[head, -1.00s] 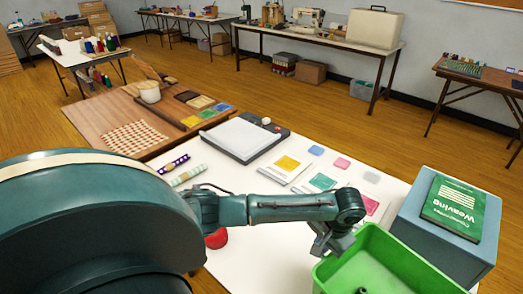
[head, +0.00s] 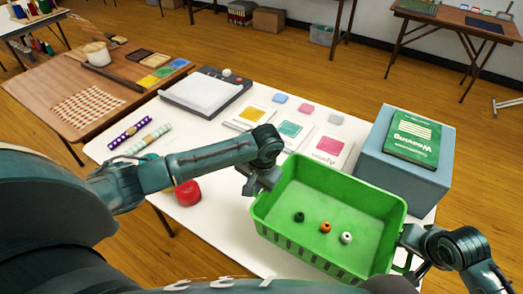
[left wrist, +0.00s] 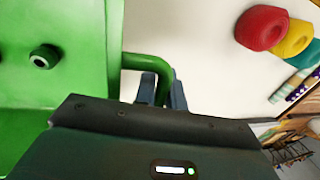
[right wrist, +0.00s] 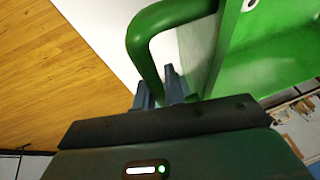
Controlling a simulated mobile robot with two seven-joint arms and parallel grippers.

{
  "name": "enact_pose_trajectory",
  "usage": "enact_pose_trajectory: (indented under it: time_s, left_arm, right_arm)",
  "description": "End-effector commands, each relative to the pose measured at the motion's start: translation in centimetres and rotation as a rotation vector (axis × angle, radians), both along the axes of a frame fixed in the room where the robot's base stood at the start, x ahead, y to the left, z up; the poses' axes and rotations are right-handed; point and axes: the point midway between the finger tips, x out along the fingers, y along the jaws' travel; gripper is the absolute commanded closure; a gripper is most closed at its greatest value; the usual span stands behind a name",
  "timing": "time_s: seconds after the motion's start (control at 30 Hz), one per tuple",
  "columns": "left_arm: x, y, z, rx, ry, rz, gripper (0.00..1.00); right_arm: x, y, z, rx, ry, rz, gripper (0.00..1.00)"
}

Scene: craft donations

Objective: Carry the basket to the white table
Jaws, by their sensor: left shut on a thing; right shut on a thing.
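The green basket (head: 330,186) is at the front right of the white table (head: 228,202), over its near right part. My left gripper (head: 256,182) is shut on the handle at the basket's left end; the left wrist view shows the fingers (left wrist: 162,92) around the green handle (left wrist: 148,62). My right gripper (head: 408,262) is shut on the right-end handle, also seen in the right wrist view (right wrist: 140,40). I cannot tell whether the basket touches the tabletop.
A blue-grey box (head: 400,165) with a green weaving book (head: 412,138) stands just behind the basket's right side. A red roll (head: 188,193) lies left of my left gripper. Cards, a paper trimmer (head: 205,92) and patterned rolls cover the back and left. A brown table (head: 92,85) adjoins at left.

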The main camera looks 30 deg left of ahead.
Motion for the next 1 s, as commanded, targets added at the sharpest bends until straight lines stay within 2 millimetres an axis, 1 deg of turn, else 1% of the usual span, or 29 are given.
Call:
enact_pose_trajectory:
  time_s: [0.27, 0.87, 0.9, 1.0]
  left_arm:
    - [0.0, -0.1, -1.0, -0.001, -0.001, -0.001, 1.0]
    - [0.0, -0.1, -5.2, -0.001, -0.001, -0.001, 1.0]
    - [0.0, -0.1, -4.8, -0.001, -0.001, -0.001, 0.86]
    - [0.0, 0.0, -4.8, -0.001, 0.0, -0.001, 0.78]
  right_arm:
    - [0.0, 0.1, -1.0, 0.003, -0.001, 0.001, 1.0]
    - [0.0, 0.1, -5.2, 0.003, -0.001, 0.001, 1.0]
    - [0.0, 0.1, -4.8, 0.002, -0.001, 0.001, 0.86]
    - [0.0, 0.1, -4.7, 0.002, 0.0, 0.001, 0.78]
